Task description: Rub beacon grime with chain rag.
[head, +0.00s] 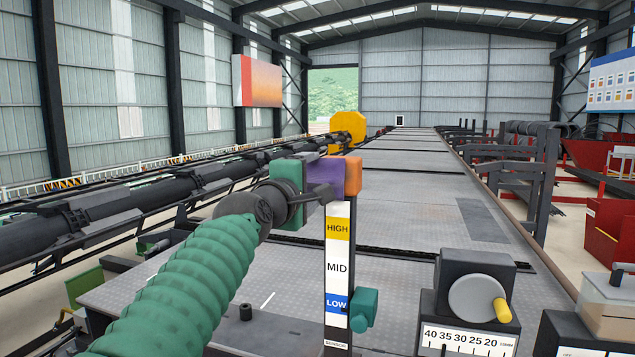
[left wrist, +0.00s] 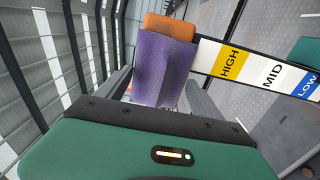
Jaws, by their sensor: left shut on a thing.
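The orange beacon (head: 352,176) sits at the top of an upright post marked HIGH, MID and LOW (head: 338,268). A purple rag (head: 326,170) is right beside the beacon on its left and looks to touch it. My left gripper (head: 318,190) is shut on the rag. In the left wrist view the rag (left wrist: 162,72) stands out from the gripper, with the beacon (left wrist: 168,27) showing behind its far end. The rag covers part of the beacon, and I cannot make out any grime. My right gripper is not in view.
A teal knob (head: 364,309) sticks out beside the LOW mark. A long grey bed (head: 420,205) runs back behind the post. Dark pipework lies at left.

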